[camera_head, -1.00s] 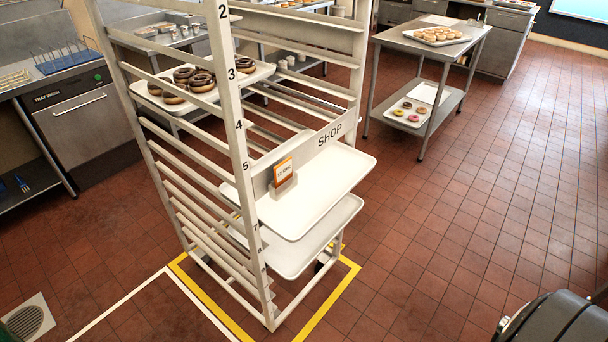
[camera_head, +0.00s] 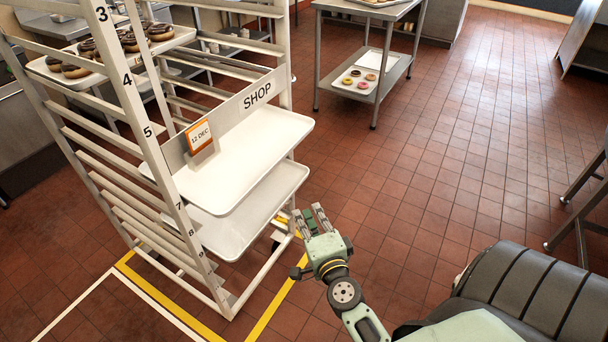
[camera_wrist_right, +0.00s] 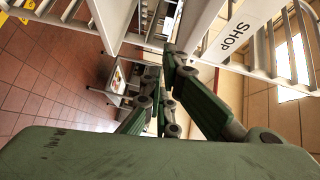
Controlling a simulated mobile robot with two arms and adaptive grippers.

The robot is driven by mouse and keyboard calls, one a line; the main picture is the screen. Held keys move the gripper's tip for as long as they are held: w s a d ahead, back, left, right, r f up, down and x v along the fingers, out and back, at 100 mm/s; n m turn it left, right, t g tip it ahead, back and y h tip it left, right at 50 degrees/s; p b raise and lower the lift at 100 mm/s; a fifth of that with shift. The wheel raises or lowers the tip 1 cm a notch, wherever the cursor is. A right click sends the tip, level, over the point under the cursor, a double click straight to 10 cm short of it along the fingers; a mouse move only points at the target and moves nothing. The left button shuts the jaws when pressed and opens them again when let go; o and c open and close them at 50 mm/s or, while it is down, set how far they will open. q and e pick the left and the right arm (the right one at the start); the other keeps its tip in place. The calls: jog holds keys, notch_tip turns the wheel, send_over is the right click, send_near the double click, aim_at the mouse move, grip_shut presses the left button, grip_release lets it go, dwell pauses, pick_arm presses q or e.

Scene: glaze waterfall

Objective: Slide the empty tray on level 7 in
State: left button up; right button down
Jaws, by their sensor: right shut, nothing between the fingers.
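The white rack (camera_head: 150,130) has numbered levels down its near post. Two empty white trays stick out from its right side. The lower tray (camera_head: 240,228) sits about level with the 7 mark. The upper tray (camera_head: 250,150) covers part of it. My right gripper (camera_head: 312,218) is shut and empty, just right of the lower tray's outer edge and apart from it in the head view. Its dark green fingers also show in the right wrist view (camera_wrist_right: 160,95). My left gripper is not in view.
A SHOP sign (camera_head: 257,95) and an orange-edged 12 DEC card (camera_head: 198,136) are on the rack. A tray of chocolate doughnuts (camera_head: 62,80) sits higher up. A steel table (camera_head: 385,12) stands behind.

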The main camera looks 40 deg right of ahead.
aim_at(257, 154)
notch_tip(257, 154, up, 4)
jog(key=d+m+h, duration=0.1)
jog(key=d+m, duration=0.1)
jog(key=d, duration=0.1)
jog(key=w+d, duration=0.1)
jog(key=w, duration=1.1)
jog(key=shift+w+d+t+p, duration=0.2)
jog(key=shift+d+t+p, duration=0.1)
jog(key=shift+d+p, duration=0.1)
jog(key=w+a, duration=0.1)
jog(key=w, duration=0.3)
jog(key=w+a+b, duration=0.1)
jog(key=w+a, duration=0.1)
jog(key=w, duration=0.2)
jog(key=w+a+b, duration=0.1)
jog(key=w+a, duration=0.1)
jog(key=w, duration=0.2)
jog(key=shift+w, duration=0.1)
